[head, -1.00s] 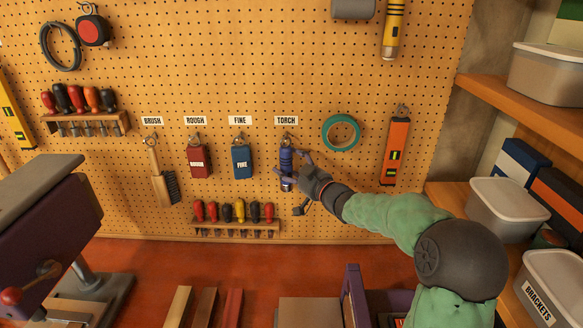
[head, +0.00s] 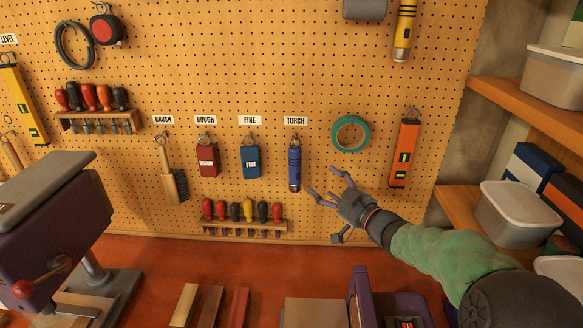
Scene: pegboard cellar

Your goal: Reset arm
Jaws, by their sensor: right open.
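My right gripper (head: 330,187) is open and empty in front of the pegboard, with my right arm reaching in from the lower right. A blue torch (head: 295,168) hangs upright on its hook under the TORCH label, just left of the fingertips and apart from them. My left gripper is not in view.
On the pegboard (head: 250,60) hang a brush (head: 172,172), a red block (head: 207,158), a blue block (head: 250,160), green tape (head: 350,134) and an orange level (head: 404,153). A screwdriver rack (head: 240,228) is below. Shelves with bins (head: 518,212) stand at right.

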